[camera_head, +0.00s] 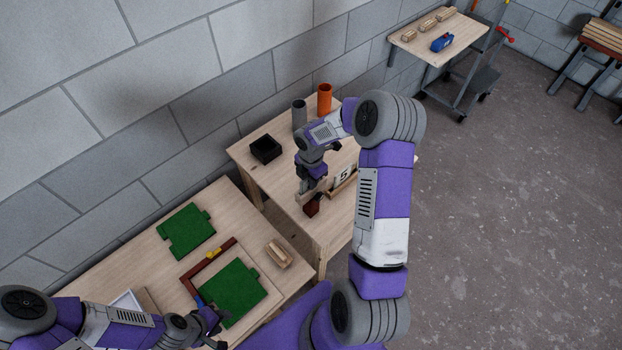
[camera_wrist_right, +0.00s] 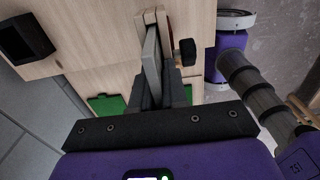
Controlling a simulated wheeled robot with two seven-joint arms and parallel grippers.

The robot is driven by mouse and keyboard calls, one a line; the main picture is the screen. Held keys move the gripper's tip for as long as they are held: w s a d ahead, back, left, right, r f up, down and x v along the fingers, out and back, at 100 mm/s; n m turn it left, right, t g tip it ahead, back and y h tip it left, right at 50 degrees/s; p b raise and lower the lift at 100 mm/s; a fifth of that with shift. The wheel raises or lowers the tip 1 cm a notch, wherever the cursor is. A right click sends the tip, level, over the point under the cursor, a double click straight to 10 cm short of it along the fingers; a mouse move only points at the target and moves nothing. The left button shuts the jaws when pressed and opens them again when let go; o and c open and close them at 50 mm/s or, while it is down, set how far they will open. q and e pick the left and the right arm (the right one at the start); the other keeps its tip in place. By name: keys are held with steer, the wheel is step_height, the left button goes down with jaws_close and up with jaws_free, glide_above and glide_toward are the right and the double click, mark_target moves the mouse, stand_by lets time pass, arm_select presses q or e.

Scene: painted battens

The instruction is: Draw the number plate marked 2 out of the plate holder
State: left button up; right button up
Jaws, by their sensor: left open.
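The wooden plate holder (camera_head: 346,187) stands on the far table, partly hidden by my right arm. A pale plate marked 5 (camera_head: 344,174) stands upright in it. My right gripper (camera_head: 308,190) points down at the holder's left end. In the right wrist view, a light grey plate (camera_wrist_right: 152,55) is seen edge-on between the right fingers (camera_wrist_right: 158,88), reaching towards wooden rails (camera_wrist_right: 150,17). Its number is not visible, and I cannot tell if the fingers press on it. My left gripper (camera_head: 215,327) is open over the near table, away from the holder.
A dark red-brown block (camera_head: 312,206) is close beside the right gripper. A black open box (camera_head: 265,149), a grey cylinder (camera_head: 299,114) and an orange cylinder (camera_head: 324,99) stand farther back. Green boards (camera_head: 186,231) and a wooden block (camera_head: 279,254) lie on the near table.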

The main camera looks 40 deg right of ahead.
jaws_close()
steer(key=shift+r, duration=0.15)
steer(key=shift+r+p, duration=1.75)
steer(key=shift+r, duration=0.3)
steer(key=shift+r+p, duration=0.55)
steer(key=shift+r, duration=0.5)
steer(key=shift+r, duration=0.1)
steer(key=shift+r, duration=1.4)
